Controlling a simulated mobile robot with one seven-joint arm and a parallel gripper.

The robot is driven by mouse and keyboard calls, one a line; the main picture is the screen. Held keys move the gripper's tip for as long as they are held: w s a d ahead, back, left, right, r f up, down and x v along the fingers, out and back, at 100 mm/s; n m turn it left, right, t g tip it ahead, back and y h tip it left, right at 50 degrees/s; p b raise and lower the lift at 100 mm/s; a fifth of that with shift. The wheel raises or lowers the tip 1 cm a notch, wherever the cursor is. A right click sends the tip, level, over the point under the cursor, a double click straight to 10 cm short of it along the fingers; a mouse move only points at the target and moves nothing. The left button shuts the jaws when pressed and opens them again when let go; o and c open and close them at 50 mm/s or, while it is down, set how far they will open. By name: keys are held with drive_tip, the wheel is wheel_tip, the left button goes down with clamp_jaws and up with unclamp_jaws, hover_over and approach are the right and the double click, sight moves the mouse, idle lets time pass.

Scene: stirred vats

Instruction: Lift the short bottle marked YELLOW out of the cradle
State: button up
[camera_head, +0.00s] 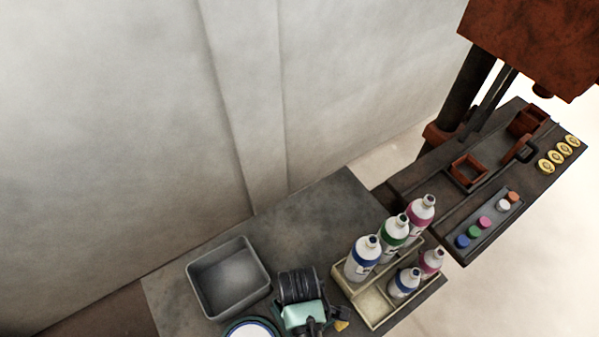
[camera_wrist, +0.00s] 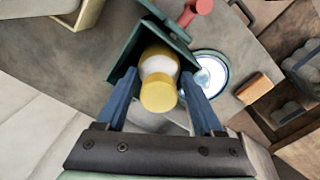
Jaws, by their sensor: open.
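The short bottle (camera_wrist: 158,67), white with yellow bands and a yellow end toward the camera, sits in a dark green cradle (camera_wrist: 124,67) in the wrist view. No lettering can be read on it. My gripper (camera_wrist: 158,88) is open, with one blue finger on each side of the bottle. Small gaps seem to show between fingers and bottle; contact cannot be told for sure. The bottle's far end is hidden inside the cradle. In the head view I cannot make out this bottle; a dark ribbed body and a teal part (camera_head: 303,316) are at the bottom centre.
A cream crate (camera_head: 340,282) with several white bottles banded blue, green and magenta stands right. A grey tub (camera_head: 250,293) stands left. A round white disc with a blue-green rim (camera_head: 252,329) is close by. Coloured caps and yellow discs lie on the farther bench (camera_head: 440,215).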

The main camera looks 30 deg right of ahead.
clamp_jaws()
drive_tip(key=shift+c, duration=0.6)
unclamp_jaws()
drive_tip(key=c, duration=0.8)
drive_tip(key=shift+r+p, duration=0.7)
drive_tip(key=shift+p, duration=0.05)
clamp_jaws()
wheel_tip(320, 180, up, 10)
drive_tip(key=p, duration=1)
drive_tip(key=shift+r, duration=0.1)
drive_tip(key=shift+r+p, duration=0.45)
drive_tip(key=shift+r, duration=1)
